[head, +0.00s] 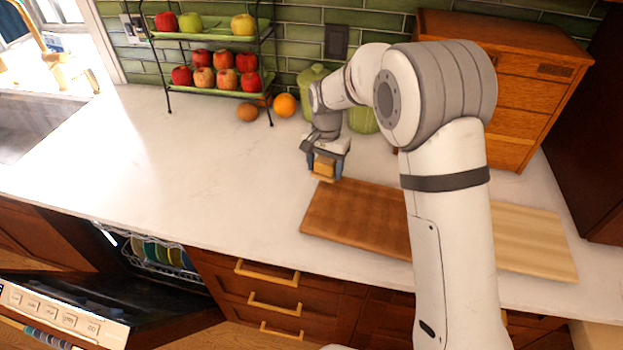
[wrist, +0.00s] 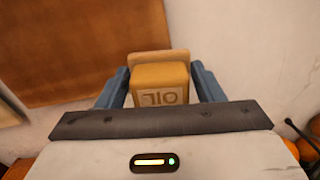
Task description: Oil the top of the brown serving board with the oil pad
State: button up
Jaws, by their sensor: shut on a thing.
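The brown serving board (head: 355,222) lies flat on the white counter in the head view, partly hidden on its right by my arm. It fills the upper left of the wrist view (wrist: 70,45). The oil pad (head: 324,167) is a yellow-tan block with a paler base. In the wrist view the pad (wrist: 160,84) bears the letters "OIL", seen upside down. My gripper (head: 326,172) is shut on the pad, with a blue finger on each side of it. The gripper is at the board's far left corner. I cannot tell whether the pad touches anything below.
A paler board (head: 530,240) lies right of the brown one. A two-tier fruit rack (head: 210,90), loose oranges (head: 284,105) and green canisters (head: 312,85) stand behind. A wooden drawer box (head: 535,95) is at back right. The counter's left middle is clear; an open dishwasher (head: 130,300) is below.

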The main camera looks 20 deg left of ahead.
jog(key=shift+r+p, duration=1.15)
jog(key=shift+r, duration=1.15)
jog(key=shift+w, duration=0.1)
